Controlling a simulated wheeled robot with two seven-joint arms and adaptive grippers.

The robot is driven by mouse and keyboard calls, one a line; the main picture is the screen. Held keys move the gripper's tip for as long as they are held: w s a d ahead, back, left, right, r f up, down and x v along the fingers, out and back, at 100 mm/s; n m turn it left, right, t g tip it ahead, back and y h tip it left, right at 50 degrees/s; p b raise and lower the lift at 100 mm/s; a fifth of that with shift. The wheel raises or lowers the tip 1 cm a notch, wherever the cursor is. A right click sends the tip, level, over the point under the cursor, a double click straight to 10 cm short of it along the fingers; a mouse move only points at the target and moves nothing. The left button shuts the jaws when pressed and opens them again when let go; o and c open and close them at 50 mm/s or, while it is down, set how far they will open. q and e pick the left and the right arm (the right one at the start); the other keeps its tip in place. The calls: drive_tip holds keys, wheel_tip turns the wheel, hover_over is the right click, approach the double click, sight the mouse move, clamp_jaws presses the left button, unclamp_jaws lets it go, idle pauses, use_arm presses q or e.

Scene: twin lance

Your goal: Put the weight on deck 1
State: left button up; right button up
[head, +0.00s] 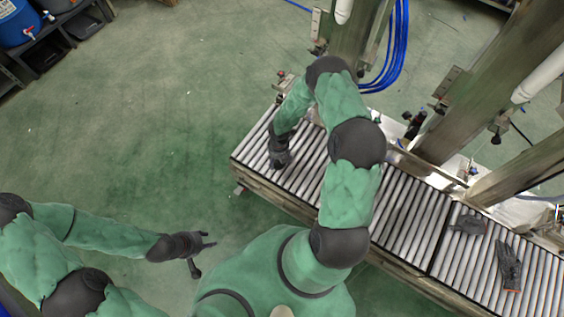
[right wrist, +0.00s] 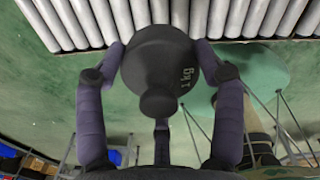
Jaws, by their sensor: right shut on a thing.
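A dark grey weight (right wrist: 160,68) marked "1 kg" is in the right wrist view, with its round knob (right wrist: 158,103) towards the camera. My right gripper (right wrist: 160,60) is shut on it, with fingers on both sides and a third finger below. In the head view, my right gripper (head: 279,160) is at the left end of the roller conveyor (head: 405,215); the weight cannot be made out there. My left gripper (head: 204,252) is open and empty over the green floor, left of the conveyor. No deck label can be read.
Blue drums (head: 18,22) are on a shelf at top left. The floor at left is open.

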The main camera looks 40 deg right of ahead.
drive_tip(key=w+f+b, duration=0.1)
drive_tip(key=w+f, duration=0.1)
drive_tip(key=w, duration=0.1)
drive_tip(key=w+d+f+b, duration=0.1)
drive_tip(key=w+f, duration=0.1)
drive_tip(key=w+d+f+b, duration=0.1)
drive_tip(key=w+f+b, duration=0.1)
drive_tip(key=w, duration=0.1)
drive_tip(key=shift+w+f, duration=0.35)
drive_tip(key=shift+f, duration=0.05)
drive_tip(key=shift+w+d+f, duration=0.15)
drive_tip(key=shift+w+f, duration=0.05)
drive_tip(key=shift+w, duration=0.15)
drive_tip(key=shift+w+f+b, duration=0.25)
drive_tip(key=shift+f+b, duration=0.15)
drive_tip(key=shift+b, duration=0.05)
wheel_tip(320, 180, down, 3)
drive_tip(key=shift+w+d+f+b, duration=0.1)
drive_tip(key=shift+f+b, duration=0.05)
drive_tip(key=shift+b, duration=0.5)
drive_tip(key=o, duration=1.7)
